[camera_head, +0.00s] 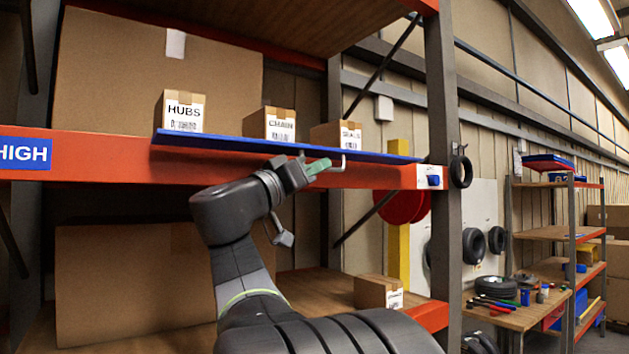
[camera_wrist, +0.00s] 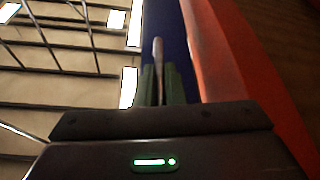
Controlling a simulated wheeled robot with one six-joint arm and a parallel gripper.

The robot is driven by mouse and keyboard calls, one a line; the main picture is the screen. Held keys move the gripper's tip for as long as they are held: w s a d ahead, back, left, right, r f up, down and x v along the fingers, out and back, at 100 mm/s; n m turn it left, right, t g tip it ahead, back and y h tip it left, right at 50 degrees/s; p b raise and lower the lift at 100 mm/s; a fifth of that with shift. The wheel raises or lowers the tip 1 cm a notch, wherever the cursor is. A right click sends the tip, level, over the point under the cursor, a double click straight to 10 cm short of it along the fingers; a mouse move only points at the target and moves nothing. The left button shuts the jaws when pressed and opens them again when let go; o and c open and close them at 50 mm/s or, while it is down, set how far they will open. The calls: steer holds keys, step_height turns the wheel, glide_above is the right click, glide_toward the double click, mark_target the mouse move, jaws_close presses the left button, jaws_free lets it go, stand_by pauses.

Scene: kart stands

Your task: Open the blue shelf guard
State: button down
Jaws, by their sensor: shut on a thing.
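The blue shelf guard (camera_head: 230,143) shows in the head view as a thin, nearly edge-on band along the orange shelf beam, below the small boxes. Its pale handle (camera_head: 343,162) hangs on the near side, right of centre. My gripper (camera_head: 318,166), with green fingers, is at the handle and shut on it. In the wrist view the handle bar (camera_wrist: 158,55) stands between the green fingers (camera_wrist: 159,84), with the blue guard (camera_wrist: 180,45) just behind. The fingers hide part of the handle.
Boxes labelled HUBS (camera_head: 183,111), CHAIN (camera_head: 268,124) and a third one (camera_head: 336,135) stand on the shelf above the guard. The orange beam (camera_head: 100,158) and the grey upright (camera_head: 441,90) lie close by. A carton (camera_head: 378,291) sits on the lower shelf.

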steer(key=shift+r, duration=0.1)
steer(key=c, duration=1.5)
jaws_free()
steer(key=shift+s+a+f+b, duration=0.3)
steer(key=shift+a+f, duration=0.05)
steer(key=b+v, duration=0.4)
steer(key=v, duration=0.8)
steer(key=shift+s+a+f, duration=0.1)
steer(key=shift+s+a, duration=0.15)
steer(key=shift+a, duration=0.05)
steer(key=shift+d, duration=0.1)
steer(key=p+x, duration=0.3)
steer(key=x, duration=0.8)
steer(key=shift+p, duration=0.35)
steer(key=shift+w+d+r, duration=0.35)
